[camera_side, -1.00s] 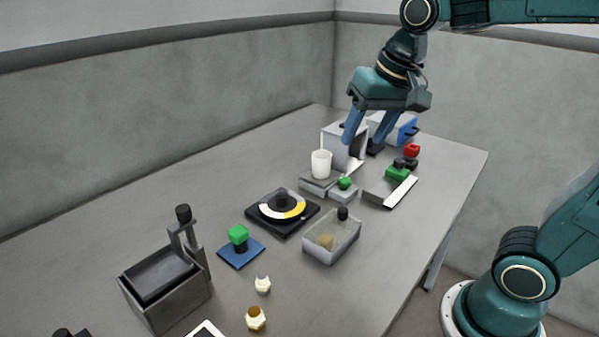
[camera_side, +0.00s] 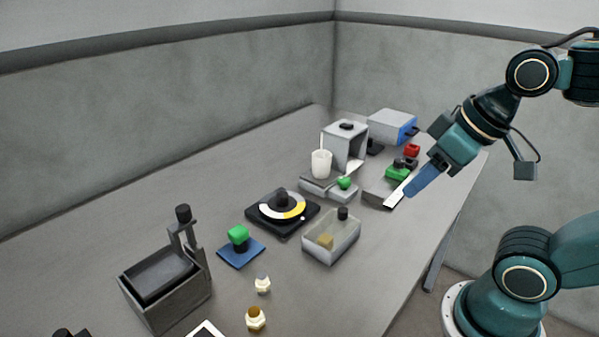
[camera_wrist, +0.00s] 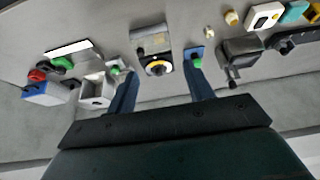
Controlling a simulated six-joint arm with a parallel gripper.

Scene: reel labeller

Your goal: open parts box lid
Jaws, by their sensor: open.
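The parts box (camera_side: 330,247) appears to be the pale, see-through box near the middle of the table's front side. A black knob (camera_side: 342,213) stands at its top, and a small tan piece shows inside. Its lid looks closed, though its edges are hard to make out. The box also shows at the top middle of the wrist view (camera_wrist: 150,34). My gripper (camera_side: 411,191) is in the air to the right of the box, apart from it. Its two blue fingers are spread and empty in the wrist view (camera_wrist: 163,80).
A round dial (camera_side: 281,206) on a black base sits behind the box. A white cup (camera_side: 321,164) and a grey open-sided housing (camera_side: 346,146) stand farther back. A dark grey bin (camera_side: 166,287) is at the left. Bare table lies between box and front edge.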

